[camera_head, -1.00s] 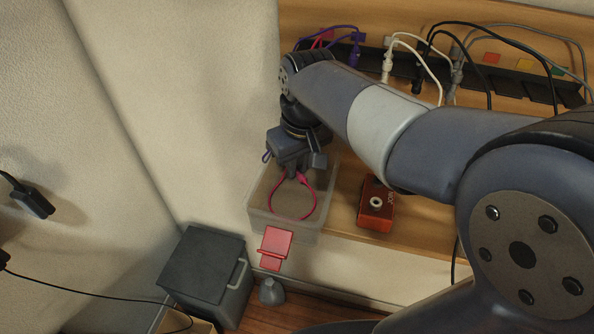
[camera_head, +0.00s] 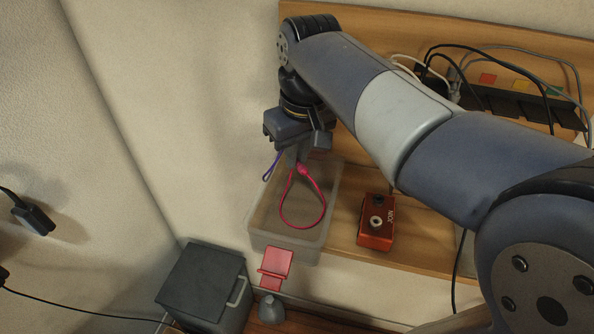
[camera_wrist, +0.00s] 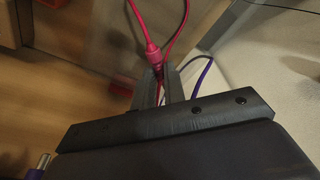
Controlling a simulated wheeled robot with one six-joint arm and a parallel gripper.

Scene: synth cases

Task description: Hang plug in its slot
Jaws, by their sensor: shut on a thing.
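My gripper (camera_head: 301,152) is shut on a magenta plug (camera_head: 303,168) above the clear bin. The plug's cable (camera_head: 282,205) hangs below in a long loop. In the wrist view the magenta plug (camera_wrist: 153,55) sits at the fingertips (camera_wrist: 157,80), with its cable running up out of frame. The black slotted rack (camera_head: 510,103) runs along the back of the wooden shelf. Black and grey cables hang on its right part. My arm hides its left part, so I cannot see which slots there are free.
The clear bin (camera_head: 258,232) stands at the shelf's left end, with a red holder (camera_head: 275,265) on its front. An orange box (camera_head: 375,238) stands right of it. A purple cable (camera_head: 272,166) shows beside my gripper. A grey lidded bin (camera_head: 203,280) stands below.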

